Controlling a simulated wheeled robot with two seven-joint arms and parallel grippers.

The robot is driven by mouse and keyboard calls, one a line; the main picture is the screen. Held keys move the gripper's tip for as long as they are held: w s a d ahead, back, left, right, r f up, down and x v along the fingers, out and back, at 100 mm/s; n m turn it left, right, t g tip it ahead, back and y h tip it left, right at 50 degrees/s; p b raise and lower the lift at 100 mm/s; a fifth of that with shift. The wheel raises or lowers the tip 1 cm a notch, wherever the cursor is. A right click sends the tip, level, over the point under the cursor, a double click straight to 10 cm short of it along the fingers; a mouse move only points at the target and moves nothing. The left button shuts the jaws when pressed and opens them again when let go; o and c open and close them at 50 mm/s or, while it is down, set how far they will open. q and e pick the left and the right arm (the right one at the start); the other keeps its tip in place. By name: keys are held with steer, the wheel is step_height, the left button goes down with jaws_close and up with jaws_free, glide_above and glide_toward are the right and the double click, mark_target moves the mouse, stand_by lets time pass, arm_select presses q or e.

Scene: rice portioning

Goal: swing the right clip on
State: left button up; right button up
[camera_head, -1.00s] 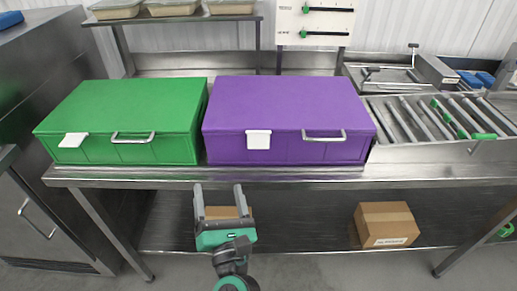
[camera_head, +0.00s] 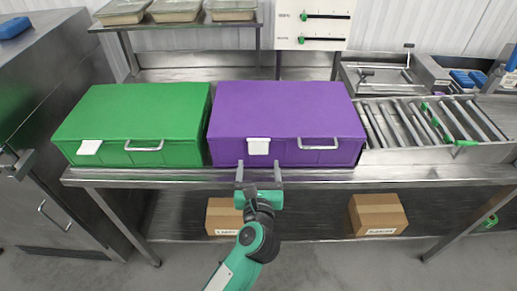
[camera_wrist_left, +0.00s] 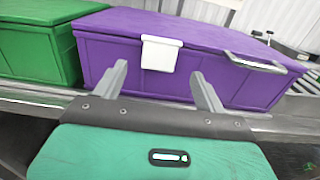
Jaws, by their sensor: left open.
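The purple box (camera_head: 286,115) stands closed on the steel table. A white clip (camera_head: 258,146) hangs on the left part of its front and a metal handle (camera_head: 318,144) is on the right part. I cannot tell whether this clip is fastened. The closed green box (camera_head: 135,115) to its left has a white clip (camera_head: 88,147) that looks tilted outward. My left gripper (camera_head: 259,178) is open and empty, in front of and below the purple box's clip. In the left wrist view the clip (camera_wrist_left: 161,54) shows beyond and between the two fingers (camera_wrist_left: 160,92), apart from them. My right gripper is not in view.
The table's front edge (camera_head: 330,174) runs just below the boxes. A roller conveyor (camera_head: 425,125) lies to the right. Two cardboard boxes sit on the lower shelf, one of them at the right (camera_head: 377,213). A steel cabinet (camera_head: 50,100) stands at the left.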

mark_target(258, 147)
arm_select(q)
steer(key=w+p, duration=0.1)
steer(key=w, duration=0.4)
steer(key=shift+w, duration=0.4)
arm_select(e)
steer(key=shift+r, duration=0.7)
arm_select(q)
steer(key=shift+c, duration=0.2)
steer(key=c, duration=0.9)
steer(key=shift+f+b, duration=0.2)
steer(key=shift+b, duration=0.15)
steer(key=shift+c, duration=0.2)
steer(key=b, duration=0.2)
steer(key=t+b, duration=0.1)
steer(key=b, duration=0.1)
steer(key=shift+w+f, duration=0.1)
steer(key=shift+f, duration=0.2)
steer(key=shift+r+t+b, duration=0.15)
steer(key=shift+t+b, duration=0.15)
steer(key=shift+b, duration=0.25)
steer(key=shift+r, duration=0.1)
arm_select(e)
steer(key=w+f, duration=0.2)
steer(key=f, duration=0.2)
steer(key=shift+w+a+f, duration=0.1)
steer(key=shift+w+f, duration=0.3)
